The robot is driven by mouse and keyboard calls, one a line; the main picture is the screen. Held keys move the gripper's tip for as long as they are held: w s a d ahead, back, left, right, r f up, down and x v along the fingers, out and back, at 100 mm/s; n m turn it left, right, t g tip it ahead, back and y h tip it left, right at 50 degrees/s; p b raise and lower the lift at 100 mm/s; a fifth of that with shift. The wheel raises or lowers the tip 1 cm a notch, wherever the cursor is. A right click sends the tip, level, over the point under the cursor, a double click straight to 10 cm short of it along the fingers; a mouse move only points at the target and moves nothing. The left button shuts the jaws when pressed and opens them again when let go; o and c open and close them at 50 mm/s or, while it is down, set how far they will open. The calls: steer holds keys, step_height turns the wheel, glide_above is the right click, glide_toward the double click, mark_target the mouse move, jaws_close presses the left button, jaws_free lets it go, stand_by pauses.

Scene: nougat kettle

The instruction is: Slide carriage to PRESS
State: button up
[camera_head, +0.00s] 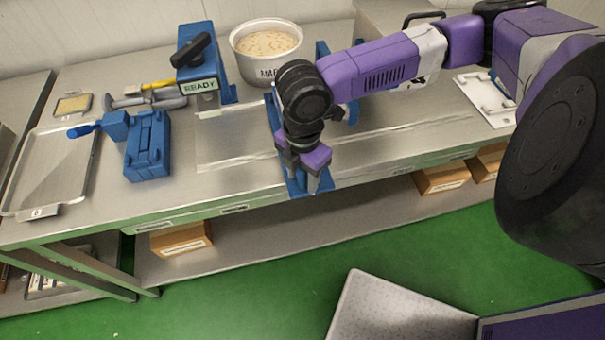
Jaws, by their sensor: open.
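A blue carriage-like frame (297,187) stands at the middle of the steel table, across pale rails (400,127) that run left to right. My arm hides much of it, so I cannot tell its full shape. My gripper (303,176) is open and points down at the front part of this blue frame. I cannot tell whether the fingers touch it or are around any part of it. A blue post with a READY sign (199,87) and a black lever stands to the left. No PRESS marking is readable.
A white tub (266,66) of pale nougat stands behind my gripper. A blue clamp block (148,150) with a handle, a metal tray (55,165) and yellow-handled tools (158,85) lie left. A white plate (486,100) lies right. The rails right of my gripper look clear.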

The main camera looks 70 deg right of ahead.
jaws_close()
stand_by(1.3)
